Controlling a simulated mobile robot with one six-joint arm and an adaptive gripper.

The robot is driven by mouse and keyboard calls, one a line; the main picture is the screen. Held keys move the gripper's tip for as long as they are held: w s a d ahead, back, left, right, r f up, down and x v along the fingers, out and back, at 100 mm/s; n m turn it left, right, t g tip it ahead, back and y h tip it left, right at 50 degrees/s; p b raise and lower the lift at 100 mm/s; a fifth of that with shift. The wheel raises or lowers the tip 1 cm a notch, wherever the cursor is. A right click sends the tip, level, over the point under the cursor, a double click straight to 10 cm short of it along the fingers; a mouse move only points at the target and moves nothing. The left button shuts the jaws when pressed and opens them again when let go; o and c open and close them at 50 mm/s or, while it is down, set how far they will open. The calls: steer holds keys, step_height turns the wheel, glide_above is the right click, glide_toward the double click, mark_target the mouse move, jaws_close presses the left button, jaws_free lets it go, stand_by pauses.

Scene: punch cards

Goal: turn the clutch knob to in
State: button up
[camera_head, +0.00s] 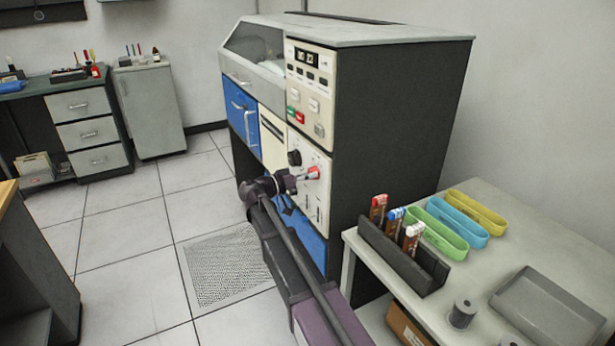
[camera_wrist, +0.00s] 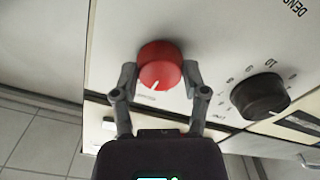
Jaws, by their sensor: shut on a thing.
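A red round knob (camera_wrist: 160,62) with a white pointer line sits on the cream panel in the wrist view. It also shows small in the head view (camera_head: 313,173) on the machine's lower front panel. My gripper (camera_wrist: 160,78) has one finger on each side of the red knob and is shut on it. The pointer line faces toward my gripper's palm, slightly left. In the head view my gripper (camera_head: 294,181) reaches the panel from the left. No label for the knob's positions can be read.
A black numbered dial (camera_wrist: 260,96) sits right of the red knob in the wrist view; it is the black knob (camera_head: 294,157) in the head view. A table (camera_head: 485,196) with trays and a dark rack (camera_head: 400,258) stands right of the machine. Open floor lies to the left.

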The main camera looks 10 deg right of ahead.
steer(key=n, duration=0.6)
steer(key=shift+d, duration=0.15)
steer(key=shift+n, duration=0.3)
steer(key=o, duration=1.2)
steer(key=shift+c, duration=0.2)
steer(key=v, duration=1.2)
steer(key=shift+r, duration=0.1)
